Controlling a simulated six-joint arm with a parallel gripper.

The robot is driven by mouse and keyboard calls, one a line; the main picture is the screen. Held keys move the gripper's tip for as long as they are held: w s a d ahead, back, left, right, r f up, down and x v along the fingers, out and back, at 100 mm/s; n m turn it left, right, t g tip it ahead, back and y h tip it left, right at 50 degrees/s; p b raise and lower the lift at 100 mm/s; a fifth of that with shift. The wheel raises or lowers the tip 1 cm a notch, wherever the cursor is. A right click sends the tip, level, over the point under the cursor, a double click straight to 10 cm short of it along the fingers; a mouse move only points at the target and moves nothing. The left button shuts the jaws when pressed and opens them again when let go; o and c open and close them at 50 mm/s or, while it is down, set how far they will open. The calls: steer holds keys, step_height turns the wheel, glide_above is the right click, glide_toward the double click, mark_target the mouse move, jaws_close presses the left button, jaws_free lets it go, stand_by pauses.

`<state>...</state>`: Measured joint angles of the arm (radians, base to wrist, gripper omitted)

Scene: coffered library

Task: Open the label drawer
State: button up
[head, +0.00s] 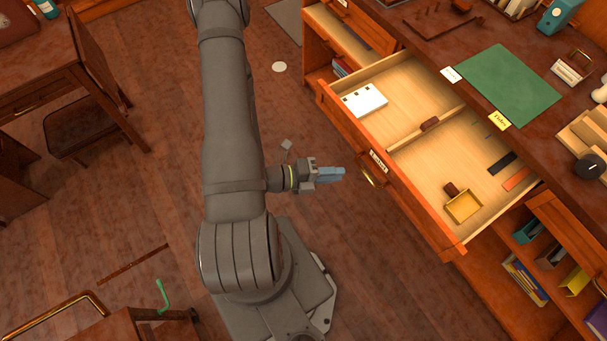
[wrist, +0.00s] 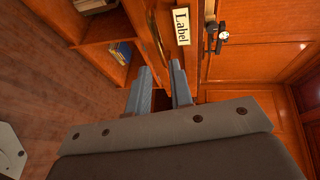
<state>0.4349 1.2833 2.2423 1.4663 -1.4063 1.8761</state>
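A wide wooden drawer (head: 400,190) stands far out from the desk in the head view. Its front has a small pale plate (head: 378,161), too small to read, and a brass handle (head: 368,180). My gripper (head: 343,173) is just left of this front, above the floor. In the wrist view a plate reading "Label" (wrist: 182,26) is beyond my gripper (wrist: 162,70), with a brass handle (wrist: 158,38) left of it. The two fingers are apart, with nothing visible between them. I cannot tell whether they touch the handle, or whether both plates are the same one.
The drawer holds a white pad (head: 364,100) and a yellow tray (head: 463,207). A green mat (head: 508,84) lies on the desk top. Shelves with binders (head: 525,280) are below right.

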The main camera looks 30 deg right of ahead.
steer(key=v, duration=0.8)
steer(key=shift+d, duration=0.1)
stand_by(0.7)
glide_toward(364, 173)
steer(key=shift+x, duration=2.15)
steer(key=shift+f, duration=0.15)
steer(key=shift+w, duration=0.1)
steer(key=shift+v, duration=5.65)
steer(key=shift+x, duration=8.95)
